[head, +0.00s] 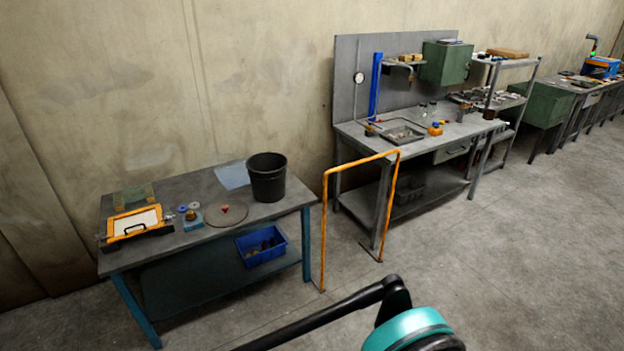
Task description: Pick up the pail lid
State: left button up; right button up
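A flat, round grey-brown disc (238,217), which looks like the pail lid, lies on the left workbench (180,252). A small red piece (225,209) sits on it, left of the middle. A black pail (267,184) stands upright and open on the bench, just behind and right of the disc. Neither of my grippers is in view. Part of my own arm shows at the bottom of the head view, well in front of the bench.
An orange-framed case (134,224), blue and grey small parts (190,215) and a pale blue sheet (232,175) share the bench. A blue bin (262,247) is on its lower shelf. An orange rail (324,235) stands right of it. Open concrete floor (500,250) lies right.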

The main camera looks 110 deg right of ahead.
aim_at(226, 213)
jog(key=z, duration=2.6)
jog(key=i+j+z, duration=0.25)
jog(key=z, duration=0.25)
jog(key=i+j+z, duration=0.15)
jog(key=j+z, duration=0.35)
